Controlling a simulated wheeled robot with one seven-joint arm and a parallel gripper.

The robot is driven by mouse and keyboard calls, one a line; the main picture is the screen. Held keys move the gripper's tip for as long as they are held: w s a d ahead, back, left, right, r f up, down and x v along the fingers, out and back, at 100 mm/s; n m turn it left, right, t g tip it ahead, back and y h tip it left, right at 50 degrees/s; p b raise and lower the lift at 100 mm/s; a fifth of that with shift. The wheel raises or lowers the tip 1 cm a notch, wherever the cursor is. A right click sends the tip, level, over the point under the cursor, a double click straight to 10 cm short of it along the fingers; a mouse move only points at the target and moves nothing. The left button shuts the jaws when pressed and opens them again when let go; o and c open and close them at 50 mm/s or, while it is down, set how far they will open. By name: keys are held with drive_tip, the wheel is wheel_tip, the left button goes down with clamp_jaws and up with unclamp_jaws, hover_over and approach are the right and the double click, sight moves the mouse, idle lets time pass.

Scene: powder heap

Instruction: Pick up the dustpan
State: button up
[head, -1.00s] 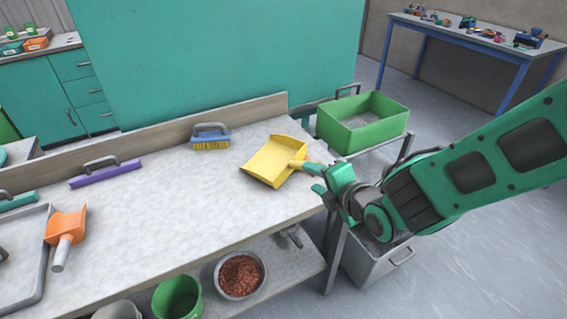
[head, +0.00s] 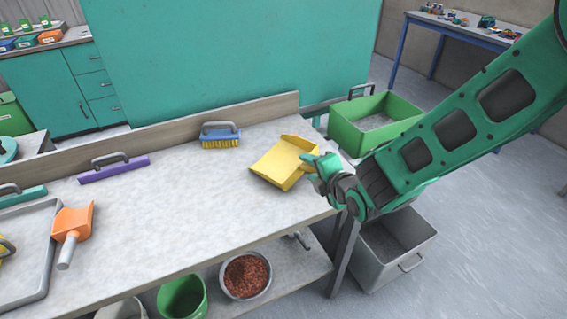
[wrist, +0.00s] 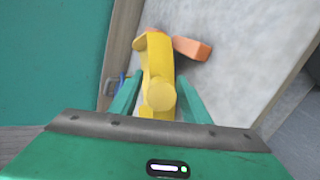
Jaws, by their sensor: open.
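The yellow dustpan (head: 278,162) lies on the right part of the worktable, its handle end towards the right edge. My gripper (head: 314,166) is open at the handle, having come in from the right. In the wrist view my gripper's two green fingers (wrist: 160,100) stand on either side of the yellow dustpan handle (wrist: 160,94), whose round end faces the camera. I cannot tell whether either finger touches it. The fingers partly hide the handle in the head view.
A blue brush (head: 220,136) stands at the table's back ledge, left of the dustpan. A purple-bladed tool (head: 114,169), an orange scoop (head: 73,226) and a grey tray (head: 46,275) are further left. A green bin (head: 343,134) stands beyond the right edge. The table middle is clear.

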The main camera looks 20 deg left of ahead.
drive_tip(key=shift+s+a, duration=0.1)
drive_tip(key=shift+a, duration=0.1)
clamp_jaws()
drive_tip(key=shift+r, duration=0.15)
